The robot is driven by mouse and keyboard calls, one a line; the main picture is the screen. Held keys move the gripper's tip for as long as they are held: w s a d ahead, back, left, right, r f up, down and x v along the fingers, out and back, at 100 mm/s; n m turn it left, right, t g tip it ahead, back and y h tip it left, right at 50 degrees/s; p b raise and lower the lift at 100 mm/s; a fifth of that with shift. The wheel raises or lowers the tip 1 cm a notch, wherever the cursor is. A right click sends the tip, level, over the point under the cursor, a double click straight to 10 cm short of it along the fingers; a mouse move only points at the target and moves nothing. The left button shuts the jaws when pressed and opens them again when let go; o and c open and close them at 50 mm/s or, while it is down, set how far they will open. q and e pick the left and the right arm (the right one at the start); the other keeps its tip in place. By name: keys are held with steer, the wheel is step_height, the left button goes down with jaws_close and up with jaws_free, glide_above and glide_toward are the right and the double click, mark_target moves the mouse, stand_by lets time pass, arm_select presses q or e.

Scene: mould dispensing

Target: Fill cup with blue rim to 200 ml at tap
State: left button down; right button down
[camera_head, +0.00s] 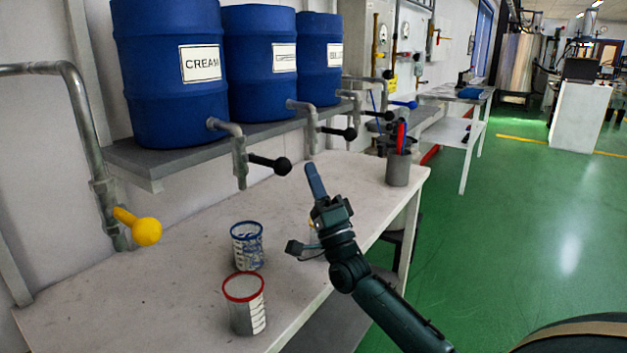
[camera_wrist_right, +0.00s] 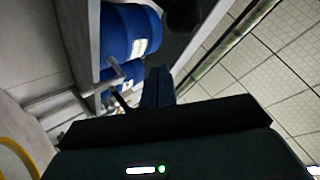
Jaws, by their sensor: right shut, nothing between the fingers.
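The cup with the blue rim (camera_head: 247,250) stands upright on the table, behind the red-rimmed cup. It has markings on its side, and I cannot make out any liquid in it. A tap with a yellow handle (camera_head: 146,232) hangs from a grey pipe at the left. Three taps with black handles, the nearest black handle (camera_head: 270,164) among them, come from the blue barrels. My right gripper (camera_head: 315,182) is shut and empty above the table, right of the blue-rimmed cup and apart from it. Its fingers show in the right wrist view (camera_wrist_right: 157,88). My left gripper is out of view.
The cup with the red rim (camera_head: 245,308) stands at the table's front. Another cup is mostly hidden behind my right gripper. A grey container (camera_head: 398,169) with tools stands at the table's far end. Barrels rest on a grey shelf (camera_head: 180,160). The table's left part is clear.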

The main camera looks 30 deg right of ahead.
steer(key=v, duration=1)
steer(key=shift+b, duration=0.45)
steer(key=shift+s, duration=0.1)
